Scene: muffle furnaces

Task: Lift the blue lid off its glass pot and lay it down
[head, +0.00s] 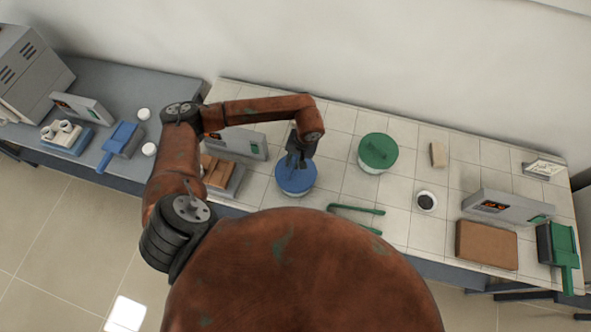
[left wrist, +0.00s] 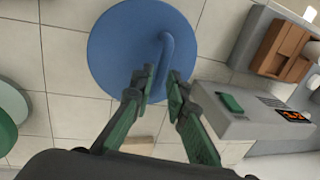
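The round blue lid (head: 295,177) is on the tiled bench near the middle of the head view. It fills the upper middle of the left wrist view (left wrist: 120,42), with a bar handle (left wrist: 166,52) across its top. My left gripper (head: 294,160) points down over the lid. In the left wrist view its fingertips (left wrist: 161,80) sit closely on both sides of the handle, with no clear gap. My right gripper is not in view.
A green lid (head: 378,151) is to the right. A grey control box (head: 237,142) and brick-coloured blocks (head: 218,171) stand close on the left. Some bare tiles (head: 335,180) separate the lids.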

